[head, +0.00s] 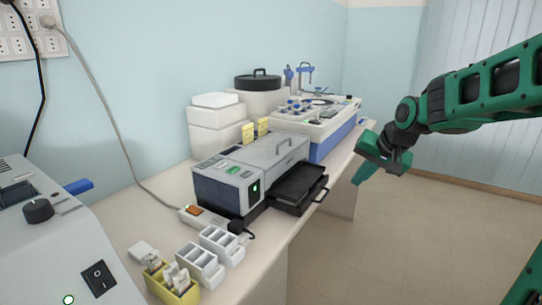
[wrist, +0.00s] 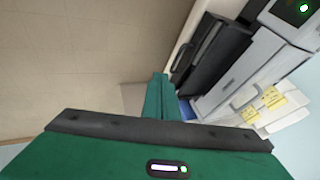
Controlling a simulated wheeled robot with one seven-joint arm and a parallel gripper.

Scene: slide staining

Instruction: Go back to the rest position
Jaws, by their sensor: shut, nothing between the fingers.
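My gripper (head: 362,172) is at the end of the green arm on the right in the head view, out over the floor and to the right of the bench. It is shut and empty, pointing down and to the left. In the wrist view the green fingers of my gripper (wrist: 158,98) lie together in the middle. They touch nothing that I can see.
A staining machine (head: 250,170) with a black tray (head: 298,188) pulled out stands on the bench (head: 262,244). White racks and a yellow holder (head: 173,285) with slides stand in front. A blue and white device (head: 318,125) stands behind. Floor (head: 400,240) right of the bench is clear.

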